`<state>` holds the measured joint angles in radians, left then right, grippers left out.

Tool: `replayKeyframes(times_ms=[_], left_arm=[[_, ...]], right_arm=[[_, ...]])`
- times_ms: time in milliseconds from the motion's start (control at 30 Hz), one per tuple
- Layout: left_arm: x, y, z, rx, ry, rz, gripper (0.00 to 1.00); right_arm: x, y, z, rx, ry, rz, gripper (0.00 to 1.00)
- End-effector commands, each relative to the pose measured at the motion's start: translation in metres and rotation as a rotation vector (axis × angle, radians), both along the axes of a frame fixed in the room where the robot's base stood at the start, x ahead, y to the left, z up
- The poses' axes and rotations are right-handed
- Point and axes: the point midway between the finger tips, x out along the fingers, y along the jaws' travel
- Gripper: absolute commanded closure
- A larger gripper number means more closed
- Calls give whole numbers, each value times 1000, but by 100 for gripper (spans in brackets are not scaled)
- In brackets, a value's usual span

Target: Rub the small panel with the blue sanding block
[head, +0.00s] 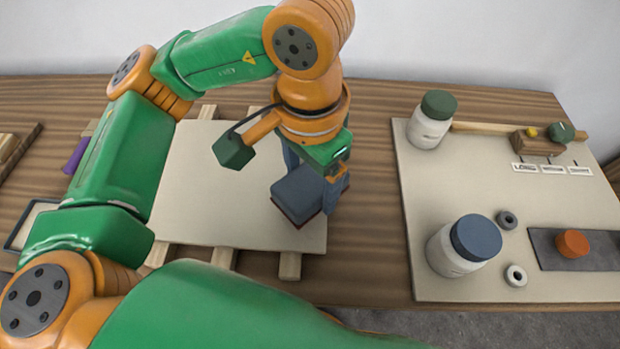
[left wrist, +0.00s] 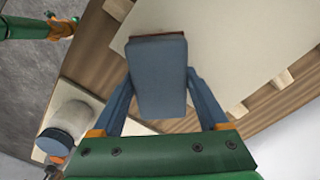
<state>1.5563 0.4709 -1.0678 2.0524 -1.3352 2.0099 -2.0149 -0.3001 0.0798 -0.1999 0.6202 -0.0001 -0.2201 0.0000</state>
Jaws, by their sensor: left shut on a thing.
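The small panel (head: 230,215) is a pale board lying on wooden strips on the table. The blue sanding block (head: 299,192) has a reddish-brown underside and sits at the panel's right edge, over its surface. My left gripper (head: 318,178) comes down from above and is shut on the block. The left wrist view shows the block (left wrist: 158,75) between the two blue fingers, with the pale panel (left wrist: 215,35) beyond it. I cannot tell whether the block's underside touches the panel. My right gripper does not show clearly in the head view.
A pale board (head: 440,190) at the right holds a green-lidded jar (head: 431,120), a blue-lidded jar (head: 464,246), two rings, and an orange knob (head: 572,243) on a dark plate. A purple thing (head: 77,156) lies left of the panel. Bare table separates panel and board.

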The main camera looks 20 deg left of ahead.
Motion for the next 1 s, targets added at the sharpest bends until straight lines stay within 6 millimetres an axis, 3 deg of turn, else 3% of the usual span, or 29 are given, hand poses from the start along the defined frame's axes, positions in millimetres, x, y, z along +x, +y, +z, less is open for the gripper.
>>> replayKeyframes(times_ms=[33,200,467,767,1000], left_arm=[[0,0,14,0,0,0,75],[0,0,35,0,-1,-1,75],[0,0,33,0,0,-1,75],[0,0,65,0,-1,0,75],[0,0,63,0,0,0,75]], right_arm=[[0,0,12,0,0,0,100],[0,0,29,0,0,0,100],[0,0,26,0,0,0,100],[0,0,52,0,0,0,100],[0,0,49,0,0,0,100]])
